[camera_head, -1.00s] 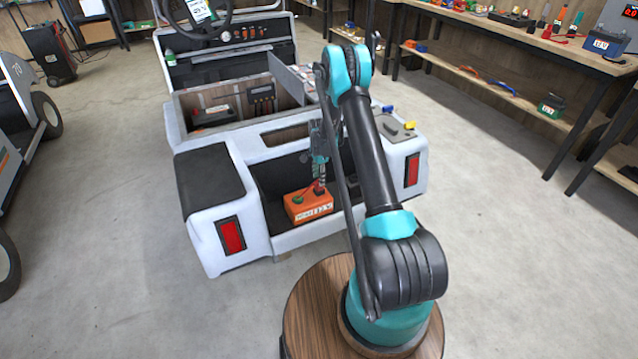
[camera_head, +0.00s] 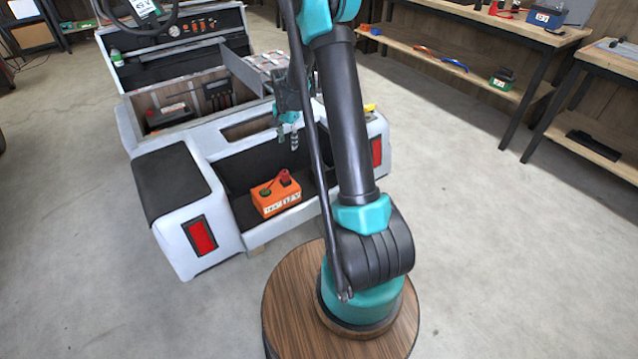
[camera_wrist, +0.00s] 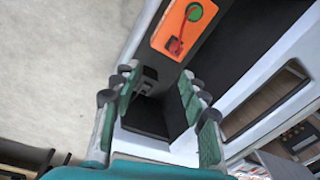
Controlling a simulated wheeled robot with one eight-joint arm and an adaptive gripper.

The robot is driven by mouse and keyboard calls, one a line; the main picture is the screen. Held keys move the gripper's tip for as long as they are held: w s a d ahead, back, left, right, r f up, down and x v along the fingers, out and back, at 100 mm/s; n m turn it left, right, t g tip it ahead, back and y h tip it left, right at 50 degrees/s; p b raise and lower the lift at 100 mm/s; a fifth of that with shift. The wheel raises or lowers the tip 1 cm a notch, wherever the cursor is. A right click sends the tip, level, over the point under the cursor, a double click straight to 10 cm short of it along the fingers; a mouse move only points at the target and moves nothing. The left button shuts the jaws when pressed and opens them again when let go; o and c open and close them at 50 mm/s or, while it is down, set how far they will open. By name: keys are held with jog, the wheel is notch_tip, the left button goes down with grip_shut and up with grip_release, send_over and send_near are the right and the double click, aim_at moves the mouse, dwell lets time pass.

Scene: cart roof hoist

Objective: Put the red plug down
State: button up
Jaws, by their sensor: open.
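The red plug (camera_head: 285,177) sits on top of the orange battery (camera_head: 278,199), near its right end. A red lead runs from it toward a green round cap (camera_head: 265,191) on the same battery. The battery stands in the cart's dark rear bay. My gripper (camera_head: 288,143) is above and behind the plug, apart from it, with its fingers pointing down. In the wrist view my gripper (camera_wrist: 158,82) is open with nothing between its fingers. There, the red plug (camera_wrist: 176,46) and orange battery (camera_wrist: 164,36) lie beyond the fingertips.
The white cart (camera_head: 165,235) surrounds the bay, with a raised side and a rim in front of the battery. A compartment ahead holds a dark battery (camera_head: 168,117). Workbenches (camera_head: 515,28) stand at the right. Open floor lies between them and the cart.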

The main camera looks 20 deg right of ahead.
jog(key=s+d+r+n+t, duration=0.1)
jog(key=s+r+n, duration=0.2)
jog(key=s+r, duration=0.45)
jog(key=s+d+n+t, duration=0.1)
jog(key=s+n, duration=0.6)
jog(key=s, duration=1.9)
jog(key=shift+s+d+r+n+t, duration=0.2)
jog(key=shift+d+n+t, duration=0.15)
jog(key=shift+t, duration=0.25)
